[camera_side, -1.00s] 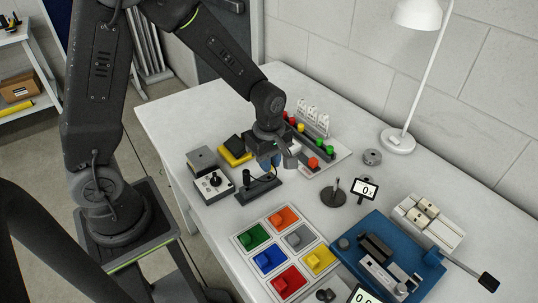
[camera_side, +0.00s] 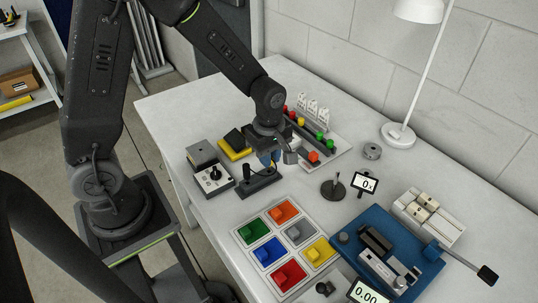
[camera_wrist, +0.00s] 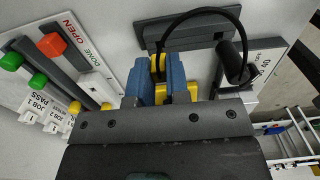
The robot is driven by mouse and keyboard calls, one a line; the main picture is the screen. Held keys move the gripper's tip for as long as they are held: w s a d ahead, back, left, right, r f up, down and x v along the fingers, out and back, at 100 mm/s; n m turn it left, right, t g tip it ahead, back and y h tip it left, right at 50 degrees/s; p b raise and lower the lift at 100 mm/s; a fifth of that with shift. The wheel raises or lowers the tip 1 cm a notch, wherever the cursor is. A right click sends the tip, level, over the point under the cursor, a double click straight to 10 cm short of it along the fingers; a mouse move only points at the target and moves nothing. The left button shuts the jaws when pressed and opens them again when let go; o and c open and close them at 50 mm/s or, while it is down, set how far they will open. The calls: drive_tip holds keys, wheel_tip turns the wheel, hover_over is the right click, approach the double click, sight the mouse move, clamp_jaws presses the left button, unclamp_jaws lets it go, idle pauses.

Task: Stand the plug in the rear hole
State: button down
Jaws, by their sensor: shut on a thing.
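My gripper (camera_wrist: 160,82) is shut, with its blue jaws on a yellow plug (camera_wrist: 158,66), mostly hidden between them. A black cable (camera_wrist: 205,11) arches from near the plug toward a black cylinder on a dark base (camera_wrist: 185,32). In the camera_side view my gripper (camera_side: 273,160) is low over the table, just behind the dark base (camera_side: 262,186), and the plug cannot be made out.
A board with red, yellow and green knobs (camera_side: 318,158) and white labels is right of my gripper. A coloured tray (camera_side: 262,230), a blue fixture (camera_side: 365,262) and a lamp (camera_side: 398,137) are farther off. Some tabletop between them is clear.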

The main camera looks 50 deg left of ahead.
drive_tip(key=shift+f, duration=1.15)
idle(0.4)
drive_tip(key=c, duration=1)
unclamp_jaws()
wheel_tip(320, 180, up, 14)
drive_tip(key=shift+f, duration=0.1)
drive_tip(key=s+r+m+t, duration=0.2)
drive_tip(key=s+m, duration=0.2)
drive_tip(key=m, duration=0.2)
drive_tip(key=s+r+m+t, duration=0.1)
drive_tip(key=s+r+m, duration=0.2)
drive_tip(key=s+m, duration=0.2)
drive_tip(key=s+r+m+t, duration=0.2)
drive_tip(key=s+r+m, duration=0.1)
drive_tip(key=s+m, duration=0.2)
drive_tip(key=shift+r+m+t, duration=0.25)
drive_tip(key=shift+m+t, duration=0.05)
drive_tip(key=shift+m, duration=0.7)
